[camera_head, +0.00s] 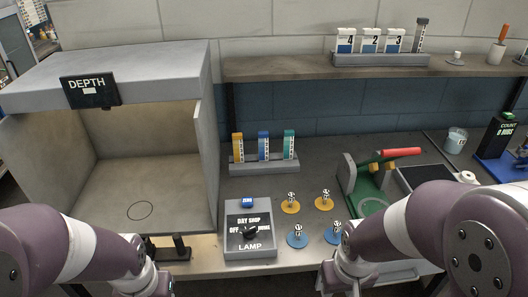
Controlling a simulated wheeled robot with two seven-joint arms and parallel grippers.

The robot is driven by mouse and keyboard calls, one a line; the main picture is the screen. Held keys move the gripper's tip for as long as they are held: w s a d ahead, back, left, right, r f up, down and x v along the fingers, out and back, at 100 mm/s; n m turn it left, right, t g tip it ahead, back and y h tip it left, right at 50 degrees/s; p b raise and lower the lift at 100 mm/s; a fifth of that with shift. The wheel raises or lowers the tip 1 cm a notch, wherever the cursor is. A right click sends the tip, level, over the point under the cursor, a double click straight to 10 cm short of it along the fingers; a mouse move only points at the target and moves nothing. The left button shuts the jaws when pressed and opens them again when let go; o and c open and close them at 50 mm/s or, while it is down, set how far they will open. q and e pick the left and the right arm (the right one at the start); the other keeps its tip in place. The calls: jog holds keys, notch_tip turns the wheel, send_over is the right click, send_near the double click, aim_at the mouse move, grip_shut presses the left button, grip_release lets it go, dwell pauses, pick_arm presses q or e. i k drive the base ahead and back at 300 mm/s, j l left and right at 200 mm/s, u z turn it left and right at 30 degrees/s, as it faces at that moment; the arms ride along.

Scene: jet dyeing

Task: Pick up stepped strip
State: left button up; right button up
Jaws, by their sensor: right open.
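A small rack (264,165) at the middle back of the bench holds a yellow strip (238,147), a blue strip (263,146) and a green strip (289,145) upright. A dark grey marked strip (420,36) stands upright at the right end of the holder on the shelf. I cannot tell from their shape which one is the stepped strip. My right gripper (343,256) is open and empty at the bench's front edge, partly hidden by its arm. My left gripper (162,262) is low at the front left, mostly hidden; its jaws are unclear. Neither touches a strip.
A grey booth (203,150) marked DEPTH stands left. A lamp switch box (249,229) and several weights on yellow and blue discs (297,236) are at the front middle. A green device with a red handle (400,153) stands right. The shelf (290,68) overhangs the back.

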aim_at(236, 138)
jog(key=i+l+z, duration=0.25)
jog(key=i+z, duration=0.7)
jog(key=i, duration=0.1)
